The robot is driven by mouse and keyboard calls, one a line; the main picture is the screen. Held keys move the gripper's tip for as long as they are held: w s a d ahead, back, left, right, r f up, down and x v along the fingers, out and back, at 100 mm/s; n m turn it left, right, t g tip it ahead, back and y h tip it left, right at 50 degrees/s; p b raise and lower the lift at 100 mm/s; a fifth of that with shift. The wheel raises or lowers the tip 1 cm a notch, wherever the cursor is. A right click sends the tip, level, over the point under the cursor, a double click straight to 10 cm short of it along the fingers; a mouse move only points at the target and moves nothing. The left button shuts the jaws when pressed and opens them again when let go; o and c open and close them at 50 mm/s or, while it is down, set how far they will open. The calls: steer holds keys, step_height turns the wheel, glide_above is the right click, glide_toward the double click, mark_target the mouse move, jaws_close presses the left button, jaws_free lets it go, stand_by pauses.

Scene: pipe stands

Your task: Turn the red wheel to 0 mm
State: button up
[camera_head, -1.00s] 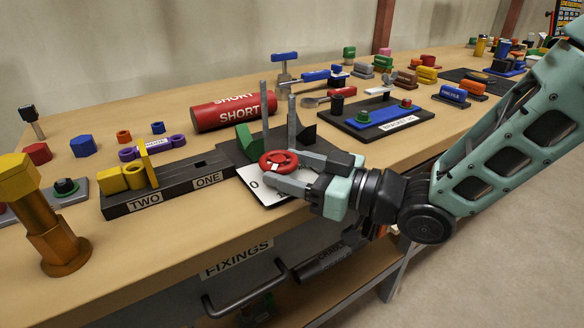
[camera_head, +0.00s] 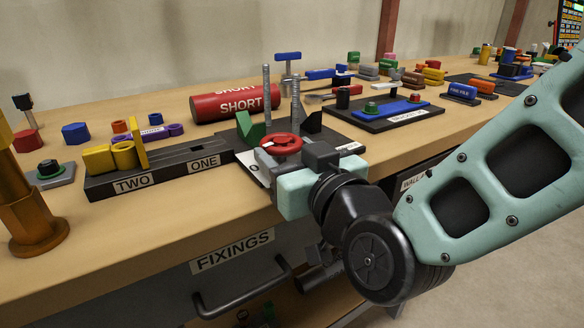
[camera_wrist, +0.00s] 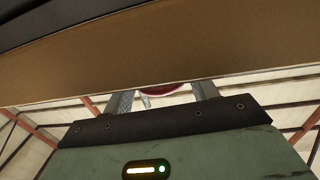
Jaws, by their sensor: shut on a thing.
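The red wheel (camera_head: 283,143) sits at the front of a dark base plate, near the bench's front edge. A small white mark shows on its left side. My gripper (camera_head: 279,156) comes from the front right, with its grey fingers shut on the wheel. In the wrist view a sliver of the red wheel (camera_wrist: 165,91) shows between the two fingers. A white scale card (camera_head: 249,165) lies left of the wheel, mostly covered by my gripper, and its figures cannot be read now.
Two threaded posts (camera_head: 296,100) and a green wedge (camera_head: 249,127) stand just behind the wheel. A red SHORT cylinder (camera_head: 234,102) lies farther back. A black rail (camera_head: 160,176) labelled TWO and ONE runs left. The bench front edge lies under my wrist.

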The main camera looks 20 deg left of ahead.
steer(key=shift+s+a+m+t+h+b, duration=0.1)
steer(key=shift+m+t+h+b, duration=0.15)
steer(key=shift+m+t+h, duration=0.3)
steer(key=shift+s+a+m+t+h+b, duration=0.1)
steer(key=shift+m+t+h+b, duration=0.1)
steer(key=shift+m+t+h, duration=0.35)
steer(key=shift+h, duration=0.3)
steer(key=o, duration=0.7)
steer(key=b+v, duration=0.6)
steer(key=v, duration=1.1)
steer(key=shift+s+d, duration=0.15)
